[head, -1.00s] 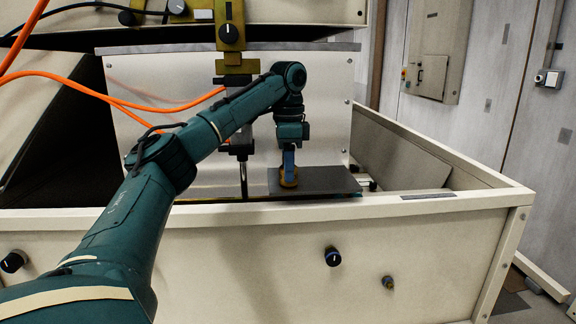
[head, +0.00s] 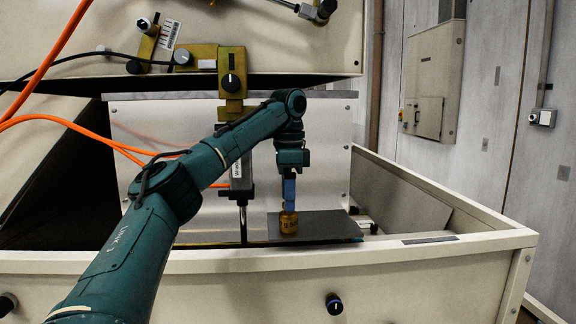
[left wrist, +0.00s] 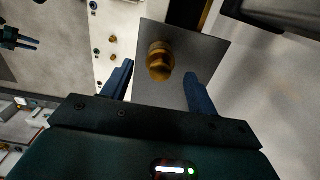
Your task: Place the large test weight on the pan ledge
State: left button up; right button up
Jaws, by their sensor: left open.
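The large test weight (head: 288,223), a brass cylinder with a knob, stands upright on the grey pan ledge (head: 325,228). In the left wrist view the weight (left wrist: 160,62) sits over the flat dark ledge plate (left wrist: 175,95). My left gripper (head: 289,205) points down just above the weight's body, at its top. In the left wrist view its blue fingers are spread apart on either side (left wrist: 159,72), with clear gaps to the weight. What looks like my right gripper (left wrist: 20,40) shows small at that view's left edge; its opening is unclear.
A yellow bracket with a black knob (head: 233,85) and a vertical rod stands left of the ledge. Orange hoses (head: 65,120) run at the left. The cream hopper's front rim (head: 440,246) is in front, and a metal panel (head: 330,130) is behind.

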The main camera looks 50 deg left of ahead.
pick_arm(q)
notch_tip(320, 180, up, 8)
dwell(0.5)
jog(key=shift+f, duration=0.1)
dwell(0.4)
